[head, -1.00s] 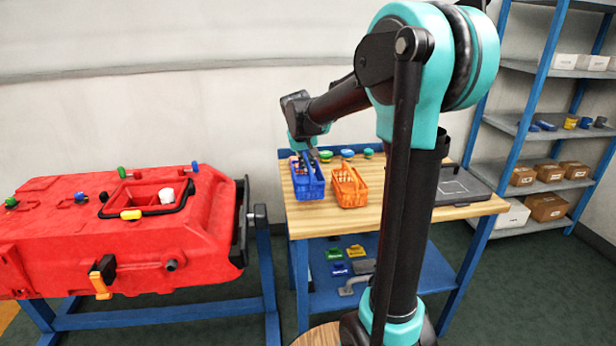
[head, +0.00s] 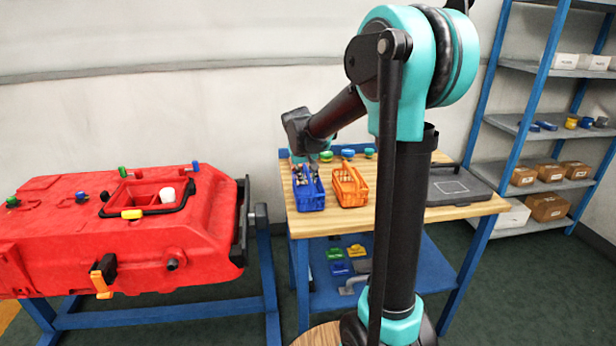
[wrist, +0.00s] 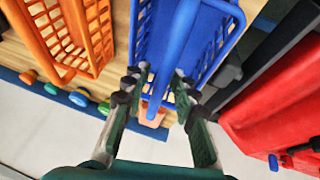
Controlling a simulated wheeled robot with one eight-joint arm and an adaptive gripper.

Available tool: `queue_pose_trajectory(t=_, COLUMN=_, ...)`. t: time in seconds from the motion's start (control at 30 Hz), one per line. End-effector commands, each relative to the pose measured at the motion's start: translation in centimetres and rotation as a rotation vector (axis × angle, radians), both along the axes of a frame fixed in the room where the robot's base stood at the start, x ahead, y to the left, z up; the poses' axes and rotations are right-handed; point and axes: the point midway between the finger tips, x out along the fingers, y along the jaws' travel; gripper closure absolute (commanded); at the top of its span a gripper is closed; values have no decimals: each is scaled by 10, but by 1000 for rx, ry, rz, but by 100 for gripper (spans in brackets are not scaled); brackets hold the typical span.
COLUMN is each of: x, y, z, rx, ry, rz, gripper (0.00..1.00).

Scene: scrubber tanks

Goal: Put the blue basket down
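The blue basket (head: 311,198) is upright at the left end of the wooden table top (head: 400,216), at or just above its surface; any small gap under it cannot be made out. My gripper (wrist: 161,88) is above the basket, with its two fingers on either side of the blue handle. In the wrist view the blue basket (wrist: 200,40) fills the upper middle. In the head view my fingers are partly hidden at the basket's top.
An orange basket (head: 350,190) stands close to the right of the blue one. Several coloured round pieces (head: 348,154) line the table's back. A red tank (head: 60,240) on a blue stand is to the left. A dark flat case (head: 455,187) lies at the table's right.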

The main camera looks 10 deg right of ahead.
Motion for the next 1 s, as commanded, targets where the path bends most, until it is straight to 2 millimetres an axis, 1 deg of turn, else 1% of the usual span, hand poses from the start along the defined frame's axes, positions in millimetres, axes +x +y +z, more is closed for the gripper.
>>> queue_pose_trajectory(t=0.27, x=0, y=0, z=1, rx=0, ry=0, rz=0, gripper=69)
queue_pose_trajectory(t=0.37, x=-1, y=0, z=5, rx=0, ry=0, rz=0, gripper=69)
queue_pose_trajectory(t=0.43, x=-4, y=2, z=11, rx=0, ry=0, rz=0, gripper=69)
queue_pose_trajectory(t=0.57, x=-13, y=6, z=32, rx=0, ry=0, rz=0, gripper=69)
queue_pose_trajectory(t=0.8, x=-32, y=15, z=77, rx=0, ry=0, rz=1, gripper=69)
queue_pose_trajectory(t=0.9, x=-38, y=18, z=92, rx=0, ry=0, rz=1, gripper=69)
queue_pose_trajectory(t=1.0, x=-42, y=20, z=102, rx=-1, ry=0, rz=2, gripper=69)
